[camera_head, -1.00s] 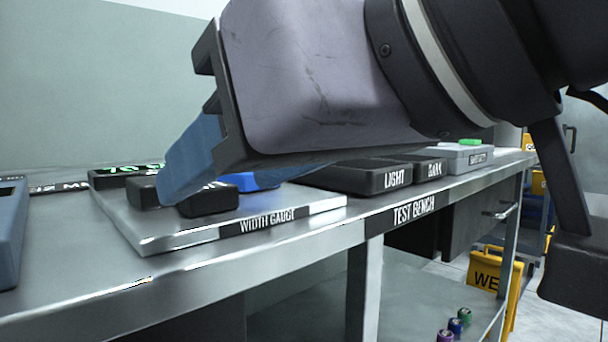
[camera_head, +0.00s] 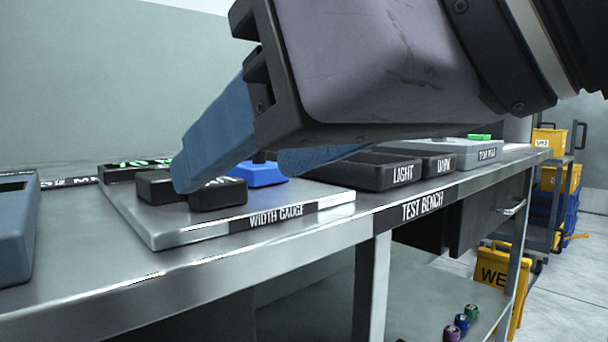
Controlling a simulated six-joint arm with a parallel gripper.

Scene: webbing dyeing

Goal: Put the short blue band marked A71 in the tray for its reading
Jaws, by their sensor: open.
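A blue piece (camera_head: 262,174) lies on the metal plate of the width gauge (camera_head: 190,234), beside the black blocks (camera_head: 218,193). No A71 marking can be read on it, so I cannot tell whether it is the band. My gripper (camera_head: 232,178) has blue fingers and is open, over the gauge. Its left finger overlaps the black blocks in the picture, and the other finger is to the right of the blue piece. Nothing shows held between them. The black LIGHT tray (camera_head: 403,174) and DARK tray (camera_head: 445,163) stand to the right; their insides are hidden.
A grey tray (camera_head: 488,151) with a hard-to-read label stands past DARK, with something green (camera_head: 480,136) behind. A blue-grey device (camera_head: 14,235) is at the left bench edge. Several small spools (camera_head: 461,322) sit on the lower shelf. A yellow sign (camera_head: 495,280) stands on the floor.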

